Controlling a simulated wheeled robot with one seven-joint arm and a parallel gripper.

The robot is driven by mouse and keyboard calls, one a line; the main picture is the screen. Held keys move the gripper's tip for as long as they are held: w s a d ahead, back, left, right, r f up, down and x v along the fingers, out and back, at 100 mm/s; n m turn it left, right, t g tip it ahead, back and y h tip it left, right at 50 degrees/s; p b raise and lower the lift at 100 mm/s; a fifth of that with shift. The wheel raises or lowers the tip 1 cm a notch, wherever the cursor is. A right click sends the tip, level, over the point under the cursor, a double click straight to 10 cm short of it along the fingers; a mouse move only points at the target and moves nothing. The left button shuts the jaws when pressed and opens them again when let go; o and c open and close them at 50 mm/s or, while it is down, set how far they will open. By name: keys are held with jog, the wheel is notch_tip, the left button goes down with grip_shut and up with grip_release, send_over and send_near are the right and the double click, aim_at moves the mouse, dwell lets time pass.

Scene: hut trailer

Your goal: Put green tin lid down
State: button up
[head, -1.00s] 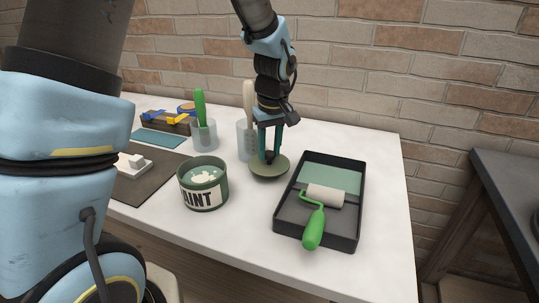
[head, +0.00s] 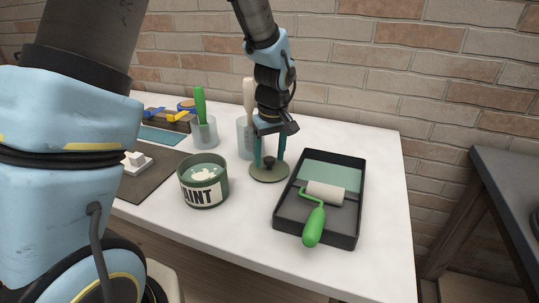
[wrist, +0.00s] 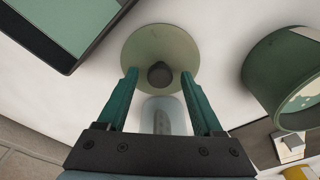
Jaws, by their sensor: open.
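The green tin lid (head: 269,174) lies on the white table between the paint tin and the roller tray, with its dark knob facing up. It also shows in the wrist view (wrist: 183,51), knob near its middle. My gripper (head: 270,165) is above the lid with its two teal fingers spread, one on each side of the knob. In the wrist view the fingers (wrist: 161,78) stand clear of the knob. The green paint tin (head: 204,183) stands open to the left of the lid, pale paint inside.
A black roller tray (head: 279,219) with a green-handled roller (head: 314,222) lies right of the lid. A clear cup (head: 243,140) with a pale-handled tool stands just behind my gripper. Another cup (head: 204,135) holds a green handle. The table's right front is clear.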

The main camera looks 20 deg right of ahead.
aim_at(272, 172)
notch_tip(272, 172, up, 12)
jog(key=s+b, duration=0.1)
jog(key=shift+s+b, duration=0.2)
jog(key=shift+b, duration=0.1)
jog(key=shift+r, duration=0.1)
dwell(0.5)
